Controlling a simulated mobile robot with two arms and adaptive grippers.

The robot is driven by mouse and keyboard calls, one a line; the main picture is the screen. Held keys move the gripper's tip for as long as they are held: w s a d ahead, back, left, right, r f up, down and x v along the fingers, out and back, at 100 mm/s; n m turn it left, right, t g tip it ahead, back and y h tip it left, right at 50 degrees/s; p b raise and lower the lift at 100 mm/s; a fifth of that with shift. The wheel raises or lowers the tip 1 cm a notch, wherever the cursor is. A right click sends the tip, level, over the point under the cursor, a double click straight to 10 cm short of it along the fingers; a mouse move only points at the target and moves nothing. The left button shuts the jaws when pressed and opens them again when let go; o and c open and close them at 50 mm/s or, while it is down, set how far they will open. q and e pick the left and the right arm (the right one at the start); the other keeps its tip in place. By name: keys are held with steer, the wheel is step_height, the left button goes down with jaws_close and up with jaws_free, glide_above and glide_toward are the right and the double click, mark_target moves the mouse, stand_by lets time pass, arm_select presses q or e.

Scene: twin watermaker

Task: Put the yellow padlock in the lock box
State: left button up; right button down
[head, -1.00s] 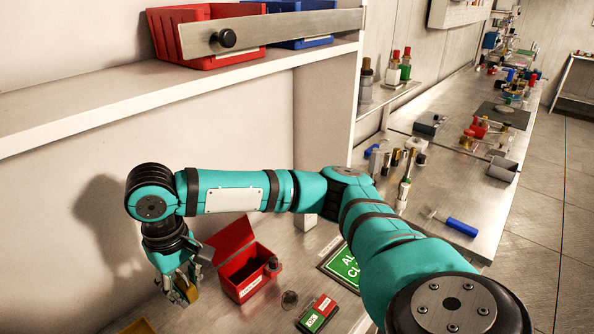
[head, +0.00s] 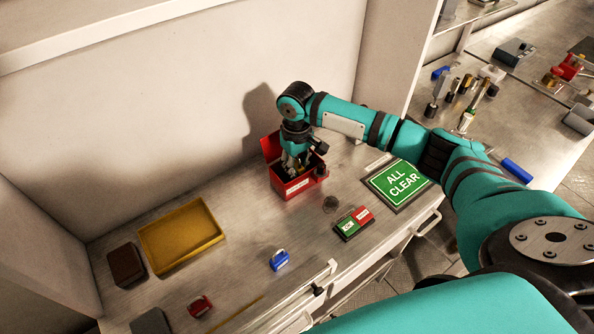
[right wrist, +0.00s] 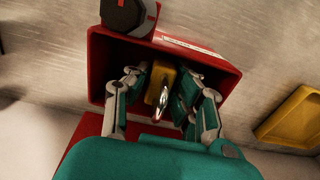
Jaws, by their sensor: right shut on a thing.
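The red lock box (head: 297,186) stands on the metal bench with its lid up at the back. My right gripper (head: 292,169) points down into the box's opening. In the right wrist view my right gripper (right wrist: 163,98) is shut on the yellow padlock (right wrist: 157,80), whose metal shackle points toward the camera. The padlock is within the outline of the box's opening, and the box's dark inside (right wrist: 108,72) shows around it. I cannot tell whether the padlock touches the box floor. My left gripper is not in view.
A yellow tray (head: 217,240) lies to the left, with a brown block (head: 126,265) beside it. A blue padlock (head: 279,260) and a red padlock (head: 200,306) lie nearer the front. A green and red sign block (head: 354,223) and an ALL CLEAR plate (head: 372,190) lie to the right.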

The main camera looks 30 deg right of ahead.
mark_target(297, 157)
steer(key=shift+f, duration=1.3)
steer(key=c, duration=1.1)
jaws_free()
steer(key=shift+f, duration=0.15)
steer(key=shift+c, duration=0.2)
step_height(297, 157, up, 12)
steer(key=shift+r+b, duration=0.2)
steer(key=shift+b, duration=0.9)
steer(key=shift+s+f, duration=0.1)
